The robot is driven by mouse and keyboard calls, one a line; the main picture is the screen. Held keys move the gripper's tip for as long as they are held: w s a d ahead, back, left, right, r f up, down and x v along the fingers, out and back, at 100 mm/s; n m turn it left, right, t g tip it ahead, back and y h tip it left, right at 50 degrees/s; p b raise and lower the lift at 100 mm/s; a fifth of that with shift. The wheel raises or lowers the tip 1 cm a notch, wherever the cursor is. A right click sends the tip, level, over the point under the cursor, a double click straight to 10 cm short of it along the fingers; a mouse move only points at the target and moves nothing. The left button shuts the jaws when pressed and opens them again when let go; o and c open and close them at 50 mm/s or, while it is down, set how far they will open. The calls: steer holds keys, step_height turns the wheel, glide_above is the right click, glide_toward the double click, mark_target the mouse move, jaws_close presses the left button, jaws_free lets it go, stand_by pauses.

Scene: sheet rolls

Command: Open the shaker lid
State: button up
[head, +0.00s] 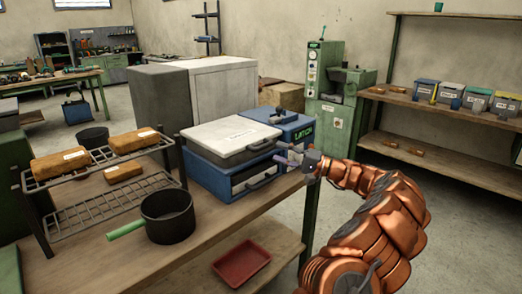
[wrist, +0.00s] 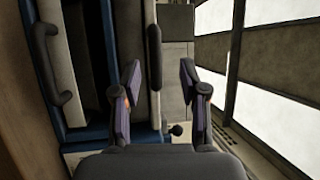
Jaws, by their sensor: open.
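The shaker (head: 215,178) is a blue box on the bench, with a pale, labelled lid (head: 232,134) lying shut on top. A dark bar handle (head: 264,144) is on the lid's front edge, and a lower handle (head: 262,180) is on the front face. My gripper (head: 290,156) is open at the shaker's front right, close to the lid handle. In the wrist view, a dark bar handle (wrist: 154,70) shows between the fingertips of my gripper (wrist: 161,72); contact cannot be seen. The lower handle (wrist: 47,65) is at left there.
A blue unit marked LATCH (head: 295,131) stands behind the shaker. A black pot (head: 168,216) with a green handle and a wire rack (head: 110,200) with brown blocks are to the left. A red tray (head: 241,263) lies on the lower shelf. The floor at right is clear.

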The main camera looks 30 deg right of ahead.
mark_target(264, 146)
steer(key=shift+h, duration=0.3)
steer(key=shift+w+a+r+p, duration=0.1)
steer(key=shift+w+a, duration=0.35)
steer(key=shift+w, duration=0.6)
steer(key=shift+w+a+r+p, duration=0.1)
steer(key=shift+w+a, duration=0.3)
steer(key=shift+w, duration=0.65)
steer(key=shift+w+a+r+p, duration=0.1)
steer(key=shift+w+a, duration=0.35)
steer(key=shift+w, duration=0.6)
steer(key=shift+c, duration=0.3)
jaws_close()
